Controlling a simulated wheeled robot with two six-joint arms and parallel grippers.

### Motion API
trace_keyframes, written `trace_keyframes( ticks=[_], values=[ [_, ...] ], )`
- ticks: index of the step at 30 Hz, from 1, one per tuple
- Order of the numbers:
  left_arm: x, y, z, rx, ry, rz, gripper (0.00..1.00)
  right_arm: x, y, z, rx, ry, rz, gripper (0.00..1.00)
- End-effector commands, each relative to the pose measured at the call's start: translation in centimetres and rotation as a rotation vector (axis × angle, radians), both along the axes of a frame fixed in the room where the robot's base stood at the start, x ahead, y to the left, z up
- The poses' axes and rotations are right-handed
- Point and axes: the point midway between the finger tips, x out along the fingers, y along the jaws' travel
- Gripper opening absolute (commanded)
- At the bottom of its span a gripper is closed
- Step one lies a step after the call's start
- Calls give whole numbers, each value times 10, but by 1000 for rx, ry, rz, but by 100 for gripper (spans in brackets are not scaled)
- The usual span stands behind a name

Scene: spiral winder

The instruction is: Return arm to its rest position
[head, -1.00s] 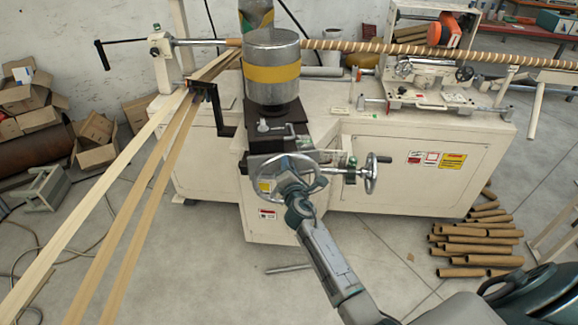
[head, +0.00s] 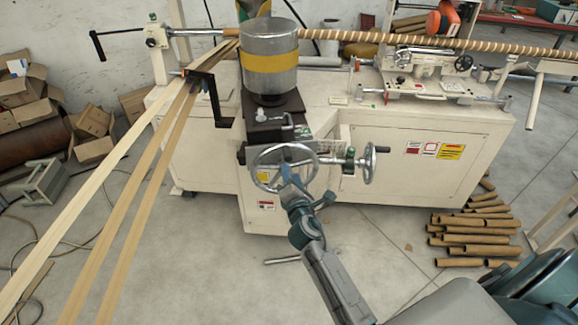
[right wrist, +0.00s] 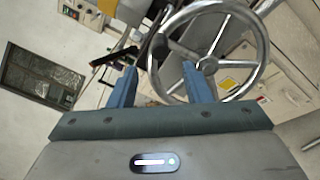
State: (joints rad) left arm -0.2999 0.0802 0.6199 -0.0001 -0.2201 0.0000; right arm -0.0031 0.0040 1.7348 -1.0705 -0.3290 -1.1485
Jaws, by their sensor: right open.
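My right gripper (head: 307,184) is open and empty. It is just in front of the lower part of the front handwheel (head: 256,165), a spoked silver wheel on the winder (head: 385,160). In the right wrist view, the two blue fingers of the gripper (right wrist: 159,68) stand apart with nothing between them. The handwheel (right wrist: 262,60) shows beyond them, mostly to the right. The right finger overlaps the wheel in that view; I cannot tell the exact gap. My left gripper is not in view.
A second handwheel (head: 369,164) with a handle stands right of the first. Long paper strips (head: 148,225) run down the left side. Several brown tubes (head: 475,240) lie on the floor at the right. The floor in front of the winder is mostly clear.

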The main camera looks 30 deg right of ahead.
Motion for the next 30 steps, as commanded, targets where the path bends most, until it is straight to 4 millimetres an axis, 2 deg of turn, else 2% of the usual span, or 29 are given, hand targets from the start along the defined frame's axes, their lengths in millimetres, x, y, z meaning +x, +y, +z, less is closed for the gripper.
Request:
trace_keyframes(
  ticks=[6, 22, 23, 26, 29, 30],
  values=[
    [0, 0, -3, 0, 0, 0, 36, -16, 5, 0, 1, 0, 0, 44],
    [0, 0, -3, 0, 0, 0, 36, -17, 5, -4, 9, 5, 1, 44],
    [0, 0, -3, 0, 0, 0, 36, -17, 5, -9, 19, 11, 2, 44],
    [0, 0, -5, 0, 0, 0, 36, -20, 6, -43, 95, 54, 10, 44],
    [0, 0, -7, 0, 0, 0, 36, -30, 7, -104, 240, 131, 9, 44],
    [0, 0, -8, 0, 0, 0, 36, -38, 7, -133, 313, 168, 2, 44]
  ],
)
